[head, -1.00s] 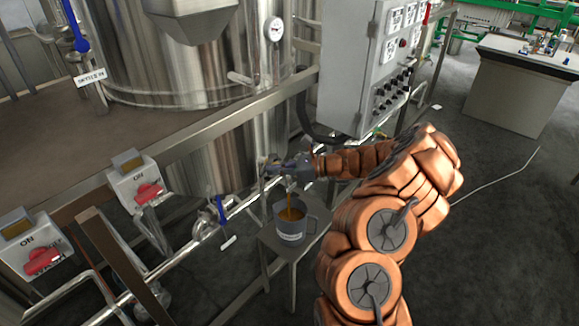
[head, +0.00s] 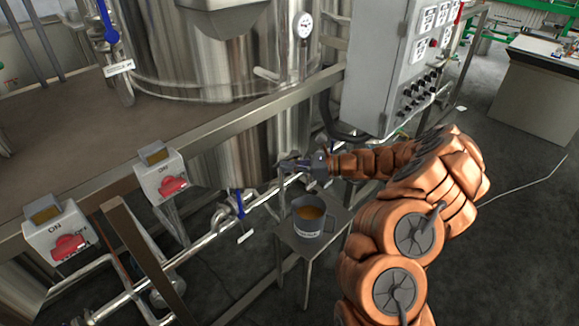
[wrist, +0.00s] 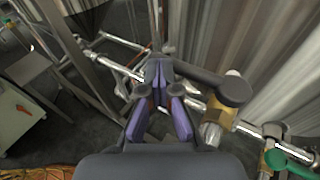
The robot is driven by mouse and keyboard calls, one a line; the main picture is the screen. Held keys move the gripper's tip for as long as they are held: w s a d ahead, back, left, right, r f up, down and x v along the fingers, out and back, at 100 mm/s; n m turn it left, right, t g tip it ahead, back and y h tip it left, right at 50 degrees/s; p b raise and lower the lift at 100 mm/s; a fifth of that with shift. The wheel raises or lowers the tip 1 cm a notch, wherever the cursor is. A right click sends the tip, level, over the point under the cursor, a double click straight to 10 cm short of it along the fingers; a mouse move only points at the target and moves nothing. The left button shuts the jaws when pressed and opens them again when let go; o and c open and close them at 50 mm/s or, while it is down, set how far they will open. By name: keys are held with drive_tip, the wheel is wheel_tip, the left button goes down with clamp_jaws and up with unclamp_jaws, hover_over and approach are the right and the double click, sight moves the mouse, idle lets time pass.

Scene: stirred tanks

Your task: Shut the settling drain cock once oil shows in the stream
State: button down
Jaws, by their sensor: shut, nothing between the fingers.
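My gripper (head: 288,167) is at the tank's lower side, above and left of the jug. In the wrist view my gripper (wrist: 160,75) is shut and empty. Just right of the fingers is the drain cock, with a brass body (wrist: 217,112) and a dark lever (wrist: 212,86) reaching across toward the fingertips. I cannot tell whether they touch. The head view mostly hides the cock.
A control cabinet (head: 395,65) hangs right of the tank. Two switch boxes with red handles, one nearer (head: 62,232) and one farther (head: 160,176), line the left rail. A blue-handled valve (head: 238,205) sits on the pipe left of the jug. Another valve has a green handle (wrist: 293,158).

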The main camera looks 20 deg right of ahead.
drive_tip(key=shift+s+d+r, duration=0.15)
drive_tip(key=shift+s, duration=0.15)
drive_tip(key=s+d+r, duration=0.2)
drive_tip(key=s+d, duration=0.3)
drive_tip(key=s, duration=0.7)
drive_tip(key=shift+d+r+p, duration=0.2)
drive_tip(key=shift+p, duration=0.15)
drive_tip(key=s+a+r+n+g+h+p, duration=0.2)
drive_tip(key=s+a+r+n+g, duration=0.4)
drive_tip(key=a, duration=0.4)
drive_tip(key=s+a+r+n+g+h+p, duration=0.1)
drive_tip(key=s+a+r+n+g+p, duration=0.1)
drive_tip(key=s+a+r+n+g, duration=0.45)
drive_tip(key=s+d+r+n+t+h+p, duration=0.1)
drive_tip(key=s+n+h, duration=0.4)
drive_tip(key=s, duration=0.4)
drive_tip(key=s+d+r+n+t+h+p, duration=0.1)
drive_tip(key=s+n+h, duration=0.4)
drive_tip(key=s, duration=0.5)
drive_tip(key=shift+d+n+p, duration=0.55)
drive_tip(key=shift+n+p, duration=0.15)
drive_tip(key=shift+n, duration=0.35)
